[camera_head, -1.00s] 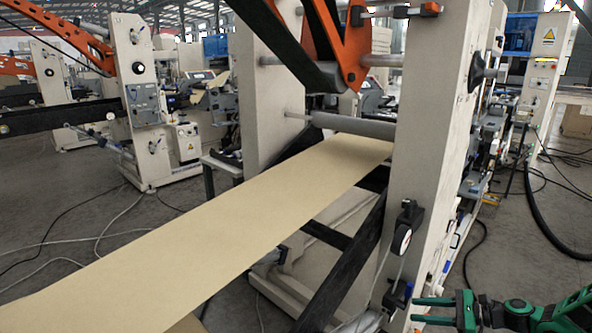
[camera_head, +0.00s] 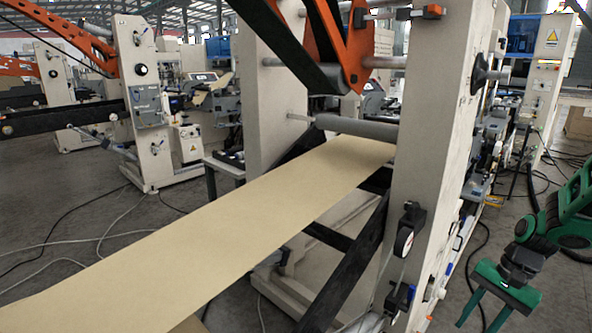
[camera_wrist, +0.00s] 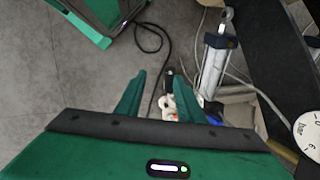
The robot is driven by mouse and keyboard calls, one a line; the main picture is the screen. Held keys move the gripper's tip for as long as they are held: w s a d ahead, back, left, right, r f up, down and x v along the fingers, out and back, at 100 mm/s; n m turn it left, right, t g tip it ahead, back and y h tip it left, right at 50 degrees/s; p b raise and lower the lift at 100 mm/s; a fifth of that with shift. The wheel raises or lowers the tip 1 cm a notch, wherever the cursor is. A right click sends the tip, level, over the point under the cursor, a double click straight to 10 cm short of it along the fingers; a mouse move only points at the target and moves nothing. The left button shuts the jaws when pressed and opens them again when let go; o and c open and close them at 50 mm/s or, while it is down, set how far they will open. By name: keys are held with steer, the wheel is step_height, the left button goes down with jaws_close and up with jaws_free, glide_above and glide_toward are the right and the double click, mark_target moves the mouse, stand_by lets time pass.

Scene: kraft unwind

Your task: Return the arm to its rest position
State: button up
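My gripper (camera_head: 479,324), green with a dark wrist, hangs at the lower right of the head view, in front of the machine's near right upright. Its fingers point down and are spread apart. In the wrist view its two green fingers (camera_wrist: 166,76) stand apart with nothing held between them. My green forearm reaches in from the right edge of the head view, bent at the wrist. The gripper appears clear of the machine frame.
A kraft paper web (camera_head: 215,235) runs to a grey roller (camera_head: 357,131) between two pale uprights, the nearer one (camera_head: 435,150) closest to me. A round dial (camera_wrist: 307,134) shows at right in the wrist view. Cables (camera_head: 475,255) lie on the grey floor.

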steer(key=s+r+n+h, duration=0.1)
steer(key=s+r+n, duration=0.1)
steer(key=s+r, duration=0.4)
steer(key=s+r+n+h, duration=0.2)
steer(key=s+r, duration=0.5)
steer(key=s, duration=0.6)
steer(key=shift+s+a+t, duration=0.15)
steer(key=shift+a+t, duration=0.15)
steer(key=shift+a, duration=0.1)
